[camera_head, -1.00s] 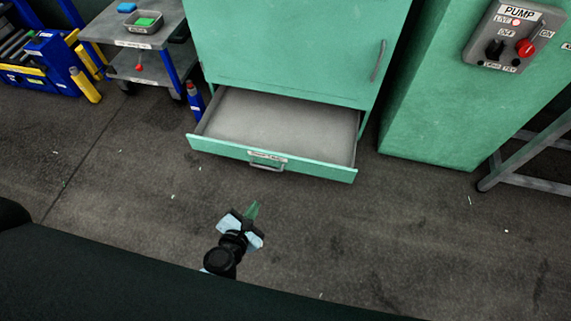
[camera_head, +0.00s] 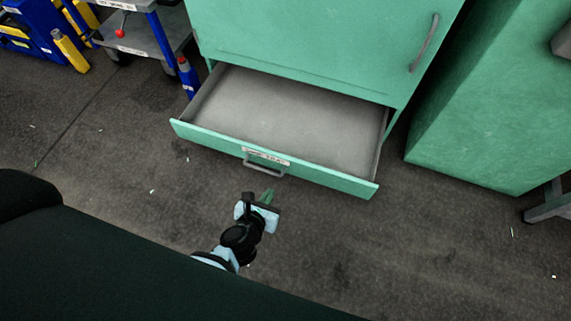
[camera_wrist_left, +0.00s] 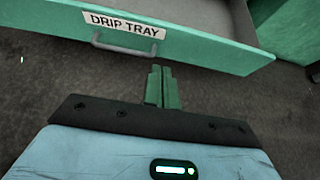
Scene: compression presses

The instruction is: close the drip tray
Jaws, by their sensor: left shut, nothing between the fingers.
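The drip tray (camera_head: 285,167) is a green-fronted drawer pulled out from the bottom of the green cabinet, with a bare grey inside. Its front carries a white label and a grey bar handle (camera_head: 264,168). In the left wrist view the label on the tray front (camera_wrist_left: 205,48) reads DRIP TRAY, with the handle (camera_wrist_left: 122,44) below it. My left gripper (camera_head: 268,195) is just in front of the tray, near the handle and apart from it. Its green fingers (camera_wrist_left: 160,78) are shut together and empty. My right gripper is not in view.
The green cabinet (camera_head: 310,40) stands behind the tray, with a second green cabinet (camera_head: 480,110) to its right. A grey trolley (camera_head: 140,38) and a blue bottle (camera_head: 187,78) stand at the left. The dark floor before the tray is clear.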

